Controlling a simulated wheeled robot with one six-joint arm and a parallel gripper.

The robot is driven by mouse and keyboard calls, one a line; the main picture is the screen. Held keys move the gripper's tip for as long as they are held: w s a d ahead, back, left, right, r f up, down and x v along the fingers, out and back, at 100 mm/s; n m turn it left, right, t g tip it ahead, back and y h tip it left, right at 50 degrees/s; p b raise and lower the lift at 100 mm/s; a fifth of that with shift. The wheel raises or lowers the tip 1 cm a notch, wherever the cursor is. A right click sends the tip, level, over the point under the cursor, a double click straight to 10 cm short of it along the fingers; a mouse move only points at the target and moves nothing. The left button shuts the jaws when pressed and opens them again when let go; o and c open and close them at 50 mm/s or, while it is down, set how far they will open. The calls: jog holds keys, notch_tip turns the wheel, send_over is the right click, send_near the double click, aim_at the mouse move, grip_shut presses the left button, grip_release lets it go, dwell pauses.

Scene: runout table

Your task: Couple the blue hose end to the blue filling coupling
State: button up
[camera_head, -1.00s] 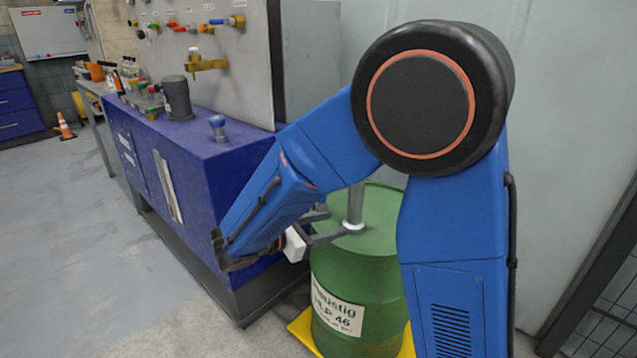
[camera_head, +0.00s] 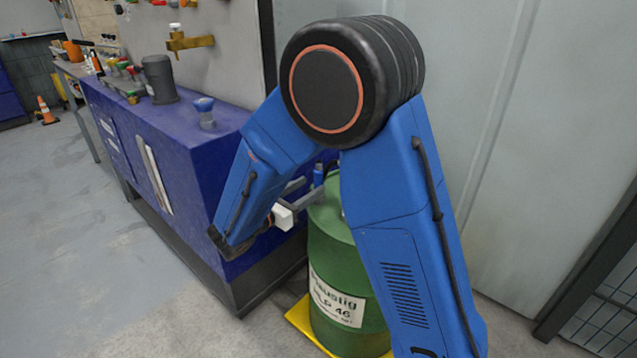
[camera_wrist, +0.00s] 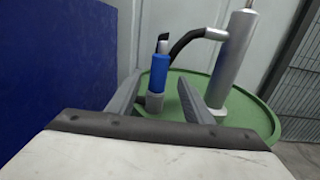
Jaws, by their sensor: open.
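The blue hose end (camera_wrist: 158,76) stands upright on the green drum top in the wrist view, with a black hose beside it. It also shows small beyond my gripper in the head view (camera_head: 319,174). My gripper (camera_wrist: 160,82) is open, one finger to each side of the hose end in the picture; I cannot tell whether the tips reach it. In the head view my gripper (camera_head: 306,192) is over the drum's near left edge. A grey fitting with a blue top (camera_head: 204,108), apparently the blue filling coupling, stands on the blue cabinet, left of my arm.
The green drum (camera_head: 336,315) stands on a yellow base beside the blue cabinet (camera_head: 180,165). A grey pump (camera_wrist: 232,60) rises from the drum top, right of the hose end. A brass tap (camera_head: 188,42) juts from the panel above the cabinet.

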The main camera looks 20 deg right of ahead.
jog(key=shift+x, duration=4.75)
jog(key=shift+w, duration=0.1)
grip_shut()
